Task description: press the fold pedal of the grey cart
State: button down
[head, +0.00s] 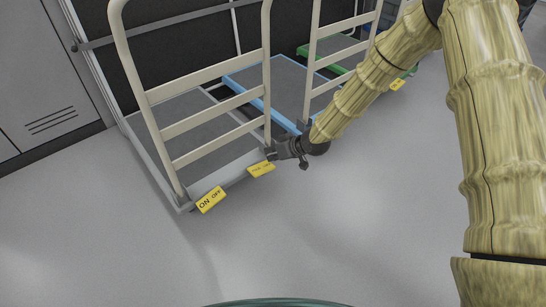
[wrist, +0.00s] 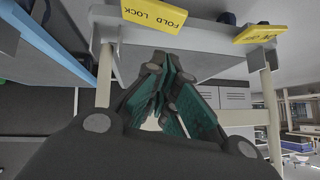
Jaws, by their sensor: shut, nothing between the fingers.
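The grey cart (head: 180,122) stands at the left of the head view, with a grey deck and an upright cream handle frame (head: 205,129). Two yellow pedals sit at its near end. The fold pedal (head: 261,169) is the right one, and in the wrist view it reads FOLD LOCK (wrist: 154,12). The ON OFF pedal (head: 211,199) is at the left corner; it also shows in the wrist view (wrist: 261,33). My gripper (head: 272,153) is shut and empty, close beside the fold pedal. Its fingers (wrist: 166,95) point toward the cart's end; I cannot tell whether they touch it.
A blue cart (head: 275,82) stands right of the grey one, with its own cream handle close to my wrist. A green cart (head: 330,50) is farther back. A grey cabinet (head: 45,75) is at the left. The floor (head: 330,230) in front is clear.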

jog(key=b, duration=0.4)
send_near(253, 166)
jog(key=shift+w+a+f, duration=0.3)
jog(key=shift+w+a, duration=0.2)
jog(key=shift+w, duration=0.1)
jog(key=shift+w+a+f, duration=0.25)
jog(key=shift+w+a, duration=0.25)
jog(key=shift+w, duration=0.1)
jog(key=shift+s+a+f+b, duration=0.1)
jog(key=shift+f+b, duration=0.3)
jog(key=shift+f, duration=0.1)
jog(key=shift+s+a+f+b, duration=0.1)
jog(key=shift+f+b, duration=0.25)
jog(key=shift+f, duration=0.15)
